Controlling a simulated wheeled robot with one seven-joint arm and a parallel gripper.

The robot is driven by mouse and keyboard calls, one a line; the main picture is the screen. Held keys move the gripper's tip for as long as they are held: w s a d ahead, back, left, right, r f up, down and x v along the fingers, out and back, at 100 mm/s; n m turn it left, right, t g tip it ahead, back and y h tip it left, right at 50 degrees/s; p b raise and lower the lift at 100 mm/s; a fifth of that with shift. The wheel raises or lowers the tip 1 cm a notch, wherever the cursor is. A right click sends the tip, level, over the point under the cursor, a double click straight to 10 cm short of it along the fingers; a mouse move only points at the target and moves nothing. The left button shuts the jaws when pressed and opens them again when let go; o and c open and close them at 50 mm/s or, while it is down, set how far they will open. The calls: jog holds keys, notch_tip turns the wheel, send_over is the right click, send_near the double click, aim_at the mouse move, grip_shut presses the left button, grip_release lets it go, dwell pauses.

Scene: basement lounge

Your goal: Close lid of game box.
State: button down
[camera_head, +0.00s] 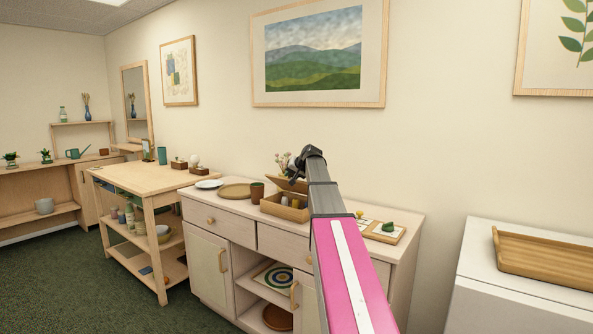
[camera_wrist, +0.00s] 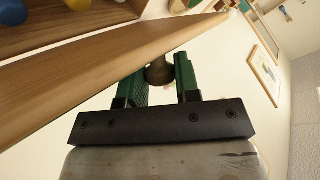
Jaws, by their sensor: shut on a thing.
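The game box (camera_head: 284,212) is a light wooden box on the cabinet top, with small items inside. Its lid (camera_head: 289,184) stands raised and tilted at the back of the box. In the wrist view the lid (camera_wrist: 75,78) is a wooden board crossing diagonally, with coloured balls beyond it at the upper left. My gripper (camera_head: 298,170) is at the raised lid. In the wrist view my gripper (camera_wrist: 163,66) has its green fingers shut on a dark round knob (camera_wrist: 160,73) at the lid. My arm hides the right side of the box.
Flowers (camera_head: 282,160) stand behind the box. The wall is close behind.

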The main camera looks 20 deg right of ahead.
jog(key=shift+s+a+f+n+t+h, duration=0.5)
jog(key=shift+a+f, duration=0.25)
jog(key=shift+f, duration=0.7)
jog(key=shift+s+a+f+n+t+h, duration=0.5)
jog(key=shift+s+a+f+t, duration=0.2)
jog(key=shift+f, duration=0.8)
jog(key=shift+s+a+f+n+t+h, duration=0.5)
jog(key=shift+a+f, duration=0.3)
jog(key=shift+f, duration=0.65)
jog(key=c, duration=0.8)
grip_release()
jog(key=shift+f, duration=0.1)
jog(key=shift+s, duration=0.1)
jog(key=shift+s+d+r, duration=0.1)
jog(key=shift+s+r, duration=0.1)
jog(key=shift+s, duration=0.3)
jog(key=v, duration=0.9)
jog(key=shift+s+r, duration=0.25)
jog(key=shift+r, duration=0.2)
